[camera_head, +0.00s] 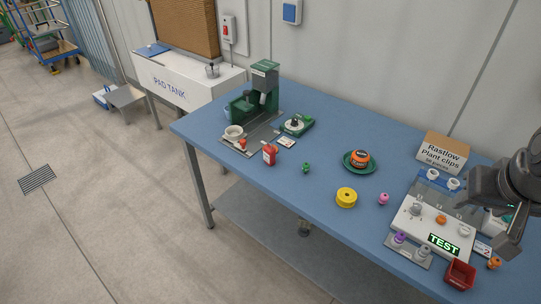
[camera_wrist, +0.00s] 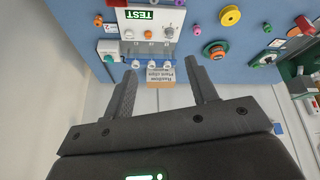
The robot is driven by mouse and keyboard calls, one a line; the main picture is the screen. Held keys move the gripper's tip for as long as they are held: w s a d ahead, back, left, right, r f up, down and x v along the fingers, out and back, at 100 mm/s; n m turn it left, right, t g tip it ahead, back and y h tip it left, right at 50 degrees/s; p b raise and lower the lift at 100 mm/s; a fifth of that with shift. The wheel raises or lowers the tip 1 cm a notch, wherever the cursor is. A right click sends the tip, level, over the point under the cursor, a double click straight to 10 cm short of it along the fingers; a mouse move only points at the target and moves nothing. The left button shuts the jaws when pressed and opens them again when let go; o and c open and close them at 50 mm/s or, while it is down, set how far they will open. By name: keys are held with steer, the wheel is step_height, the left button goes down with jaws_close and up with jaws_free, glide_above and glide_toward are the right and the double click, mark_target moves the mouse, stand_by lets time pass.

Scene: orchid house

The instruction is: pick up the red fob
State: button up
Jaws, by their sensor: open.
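A small red knob-shaped piece (camera_head: 242,144), which looks like the red fob, stands at the front of the grey tray of the green machine, beside a white cup (camera_head: 233,132). I cannot make it out for sure in the wrist view. My gripper (camera_wrist: 160,66) is open and empty, its two dark fingers apart. In the head view it is at the far right, above the right end of the blue bench (camera_head: 330,226), far from the red piece.
The green machine (camera_head: 262,88) rises behind. A green piece (camera_head: 306,168), yellow spool (camera_head: 346,198) and orange tin (camera_head: 360,157) lie mid-bench. The white test box (camera_head: 426,221) and clip carton (camera_head: 443,152) are near my gripper.

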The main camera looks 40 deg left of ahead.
steer(key=w+a+n+y, duration=0.1)
steer(key=w+a+n, duration=0.3)
steer(key=w+a, duration=0.65)
steer(key=n+g+y, duration=0.2)
steer(key=n+g, duration=0.2)
steer(key=n, duration=0.4)
glide_toward(270, 148)
steer(key=f, duration=0.2)
steer(key=x, duration=0.2)
steer(key=a+x, duration=0.1)
steer(key=x, duration=0.2)
steer(key=shift+w, duration=0.2)
steer(key=shift+y, duration=0.3)
steer(key=shift+d+x, duration=0.15)
steer(key=shift+x, duration=1.2)
steer(key=shift+d+x, duration=0.1)
steer(key=shift+x, duration=1.3)
steer(key=shift+s+f, duration=0.1)
steer(key=shift+c, duration=0.4)
steer(key=c, duration=1)
